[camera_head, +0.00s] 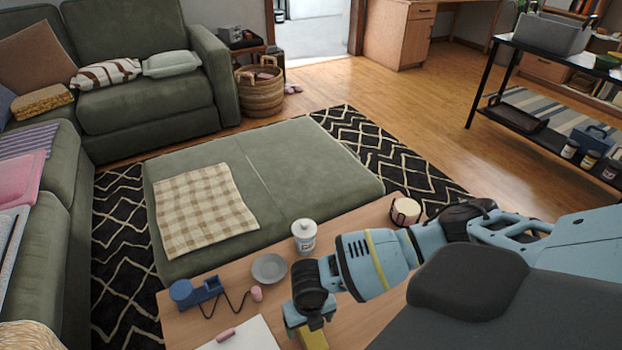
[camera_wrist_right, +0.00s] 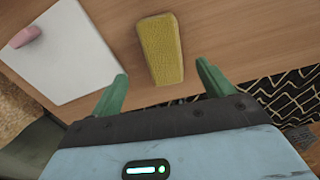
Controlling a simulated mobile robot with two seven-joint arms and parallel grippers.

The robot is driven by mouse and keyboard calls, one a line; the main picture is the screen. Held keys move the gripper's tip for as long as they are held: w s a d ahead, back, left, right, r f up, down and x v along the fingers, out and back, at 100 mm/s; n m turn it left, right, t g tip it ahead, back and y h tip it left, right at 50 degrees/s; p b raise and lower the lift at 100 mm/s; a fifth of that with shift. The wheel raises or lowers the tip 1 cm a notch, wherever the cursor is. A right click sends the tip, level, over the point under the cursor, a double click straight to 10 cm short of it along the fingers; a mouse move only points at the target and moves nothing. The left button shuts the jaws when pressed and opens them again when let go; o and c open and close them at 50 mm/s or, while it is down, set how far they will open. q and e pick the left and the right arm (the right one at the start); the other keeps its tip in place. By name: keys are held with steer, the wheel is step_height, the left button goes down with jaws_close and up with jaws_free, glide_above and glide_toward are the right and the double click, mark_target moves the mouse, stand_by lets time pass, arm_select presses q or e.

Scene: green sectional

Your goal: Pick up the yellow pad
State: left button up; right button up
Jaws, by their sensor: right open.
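The yellow pad (camera_wrist_right: 160,48) is a small oblong block with a rough top, lying on the wooden table (camera_wrist_right: 205,35). In the head view the pad (camera_head: 314,340) shows just below my right gripper (camera_head: 308,322), partly hidden by it and cut by the bottom edge. In the right wrist view my right gripper (camera_wrist_right: 162,85) is open, with its two green fingers apart. The near end of the pad lies between the fingertips, and most of it lies beyond them. The gripper holds nothing. My left gripper is not in view.
A white sheet (camera_wrist_right: 58,55) with a pink object (camera_wrist_right: 24,37) lies left of the pad. On the table stand a white jar (camera_head: 304,237), a grey dish (camera_head: 269,268), a blue tape dispenser (camera_head: 195,291) and a candle-like jar (camera_head: 405,211). A green ottoman (camera_head: 300,180) adjoins the table's far side.

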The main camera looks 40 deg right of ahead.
steer(key=shift+s+d+f+b, duration=0.15)
steer(key=shift+f+b, duration=0.25)
steer(key=shift+f, duration=1.35)
steer(key=shift+w+d+f+b, duration=0.1)
steer(key=shift+f+b, duration=0.25)
steer(key=shift+f, duration=1.35)
steer(key=c, duration=1.1)
steer(key=shift+o, duration=0.2)
steer(key=shift+r, duration=0.1)
steer(key=shift+r, duration=0.55)
step_height(320, 180, up, 2)
steer(key=shift+r+p, duration=0.2)
steer(key=shift+p, duration=0.3)
steer(key=s+d, duration=0.2)
steer(key=s, duration=0.2)
steer(key=s+d+r+p, duration=0.1)
steer(key=s+d, duration=0.2)
steer(key=s, duration=0.1)
steer(key=s+d, duration=0.2)
steer(key=s, duration=0.3)
steer(key=shift+d+r, duration=0.15)
steer(key=shift+d, duration=0.25)
steer(key=shift+s+d, duration=0.2)
steer(key=shift+s, duration=0.2)
